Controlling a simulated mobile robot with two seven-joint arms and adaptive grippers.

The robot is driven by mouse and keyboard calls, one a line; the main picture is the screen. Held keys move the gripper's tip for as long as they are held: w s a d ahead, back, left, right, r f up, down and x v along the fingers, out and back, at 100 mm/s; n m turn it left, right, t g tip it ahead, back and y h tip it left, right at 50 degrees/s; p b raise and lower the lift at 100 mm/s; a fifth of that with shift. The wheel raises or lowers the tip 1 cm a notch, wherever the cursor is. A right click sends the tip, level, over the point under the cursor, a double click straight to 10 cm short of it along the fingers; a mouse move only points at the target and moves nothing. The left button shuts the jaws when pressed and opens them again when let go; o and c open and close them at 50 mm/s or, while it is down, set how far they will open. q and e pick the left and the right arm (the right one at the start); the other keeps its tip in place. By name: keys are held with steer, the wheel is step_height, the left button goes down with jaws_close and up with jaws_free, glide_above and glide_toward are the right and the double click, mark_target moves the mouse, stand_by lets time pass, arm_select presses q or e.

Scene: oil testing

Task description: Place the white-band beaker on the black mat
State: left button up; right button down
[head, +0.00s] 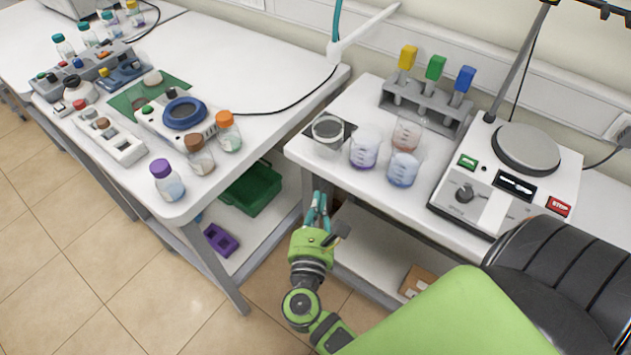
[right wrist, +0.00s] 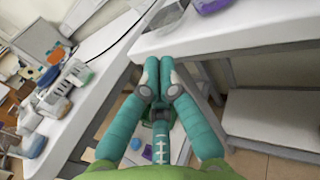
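The white-band beaker (head: 327,134) is a clear, empty-looking glass. It stands upright at the black mat (head: 347,128), near the left end of the right-hand table. The beaker covers much of the mat, and its base looks to be on it, though the front edge is hard to tell. My right gripper (head: 318,197) is below and in front of that table edge, apart from the beaker. Its teal fingers are together and empty in the right wrist view (right wrist: 159,68). The mat shows at the top there (right wrist: 166,15). My left gripper is not in view.
Purple-band (head: 365,148), blue-band (head: 403,168) and reddish (head: 408,132) beakers stand close to the right. A rack (head: 425,103) with coloured-topped items and a hotplate (head: 510,175) are beyond. The left table (head: 290,75) holds bottles and instruments; a gap separates the tables.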

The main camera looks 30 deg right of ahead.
mark_target(325, 152)
steer(key=p+x, duration=0.1)
steer(key=x, duration=1)
steer(key=shift+w+d+f, duration=0.1)
steer(key=shift+w+d, duration=0.1)
steer(key=shift+w, duration=0.2)
steer(key=b+x, duration=0.2)
steer(key=x, duration=0.3)
steer(key=shift+f, duration=0.1)
steer(key=shift+w+d, duration=0.1)
steer(key=shift+w, duration=0.1)
steer(key=shift+s, duration=0.15)
